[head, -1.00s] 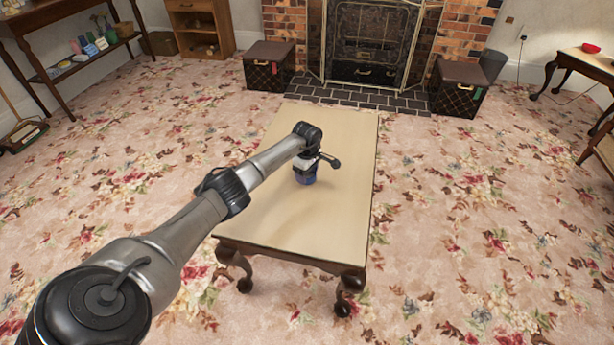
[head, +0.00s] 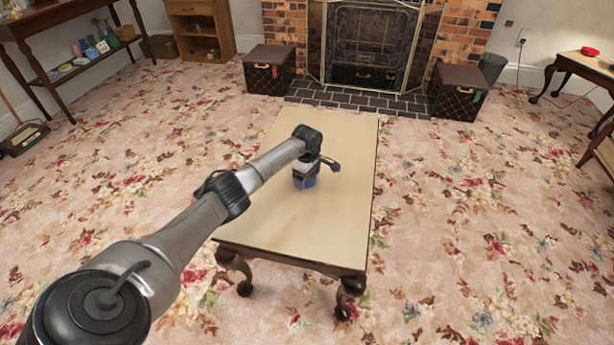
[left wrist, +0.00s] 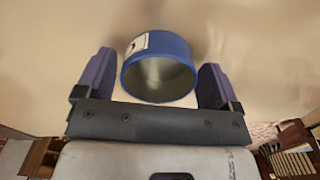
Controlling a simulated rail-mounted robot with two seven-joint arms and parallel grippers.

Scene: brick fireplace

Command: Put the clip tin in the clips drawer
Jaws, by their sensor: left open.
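The clip tin, a blue round tin with a pale label and a grey inside, stands on the low wooden table (head: 345,215). In the left wrist view the tin (left wrist: 160,72) is between the two purple fingers of my left gripper (left wrist: 155,80), with a small gap on each side. In the head view my left gripper (head: 304,180) points down at the middle of the table and mostly hides the tin. The gripper is open around the tin. I cannot tell which drawer is the clips drawer. My right gripper is not in view.
A wooden cabinet (head: 228,30) stands at the back left, beside a shelved side table (head: 62,18) with small items. Two dark boxes (head: 270,74) (head: 458,92) flank the fireplace (head: 368,48). The table top around the tin is clear, and carpet lies open around it.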

